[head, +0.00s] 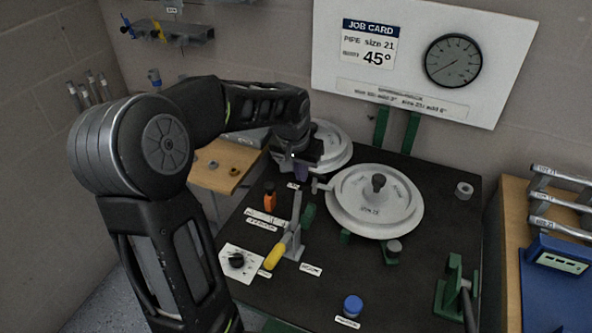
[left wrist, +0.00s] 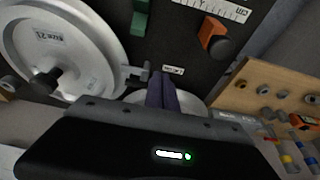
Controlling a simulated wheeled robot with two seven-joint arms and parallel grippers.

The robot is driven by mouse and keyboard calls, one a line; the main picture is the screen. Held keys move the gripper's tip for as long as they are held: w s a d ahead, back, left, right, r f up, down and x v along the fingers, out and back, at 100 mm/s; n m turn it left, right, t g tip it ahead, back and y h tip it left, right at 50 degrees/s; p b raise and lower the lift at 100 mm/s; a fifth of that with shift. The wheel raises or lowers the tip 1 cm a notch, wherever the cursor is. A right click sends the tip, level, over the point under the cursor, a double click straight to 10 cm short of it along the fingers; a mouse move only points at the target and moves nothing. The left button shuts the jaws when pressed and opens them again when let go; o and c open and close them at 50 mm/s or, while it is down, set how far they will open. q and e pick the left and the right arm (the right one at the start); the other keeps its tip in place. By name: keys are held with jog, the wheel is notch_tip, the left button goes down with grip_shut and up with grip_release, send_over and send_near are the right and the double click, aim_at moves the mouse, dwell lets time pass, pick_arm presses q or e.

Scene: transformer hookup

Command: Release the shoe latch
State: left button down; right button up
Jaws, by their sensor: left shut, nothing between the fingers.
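My left gripper (head: 303,174) is shut and empty, its purple fingers pointing down over the back left of the black bench, beside the large grey disc (head: 350,215) marked size 21. A small grey latch-like piece (head: 318,186) sticks out from the disc's left edge, just right of and below the fingertips. In the left wrist view the closed fingers (left wrist: 165,90) are just right of this piece (left wrist: 138,74), near a small white label (left wrist: 173,70) too small to read. I cannot tell whether they touch it. My right gripper is not in view.
A second grey disc (head: 333,146) lies behind the gripper. A blue knob (head: 352,304) is at the front. A wooden side table (head: 225,165) stands left.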

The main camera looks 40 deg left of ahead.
pick_arm(q)
jog(key=shift+w+a, duration=0.1)
jog(key=shift+w, duration=0.15)
jog(key=shift+w+a+m+p, duration=0.2)
jog(key=shift+m+p, duration=0.1)
jog(key=shift+m, duration=0.6)
jog(key=shift+a+m+h, duration=0.2)
jog(key=shift+m+h, duration=0.2)
jog(key=shift+m, duration=0.1)
jog(key=shift+w+a+m+h, duration=0.15)
jog(key=shift+w+m+h, duration=0.05)
jog(key=shift+m, duration=0.4)
jog(key=shift+w+a+m+h, duration=0.15)
jog(key=shift+m+h, duration=0.05)
jog(key=shift+m, duration=0.4)
jog(key=m, duration=0.2)
jog(key=w+m+h, duration=0.1)
jog(key=shift+a+f+m, duration=0.1)
jog(key=shift+a+m, duration=0.15)
jog(key=shift+m, duration=0.05)
jog(key=m, duration=0.2)
jog(key=w+m, duration=0.1)
jog(key=shift+w+a+m+g+h, duration=0.1)
jog(key=shift+m+g+h, duration=0.3)
jog(key=shift+w+b, duration=0.35)
jog(key=shift+w, duration=0.05)
jog(key=shift+s+d, duration=0.1)
jog(key=shift+d, duration=0.15)
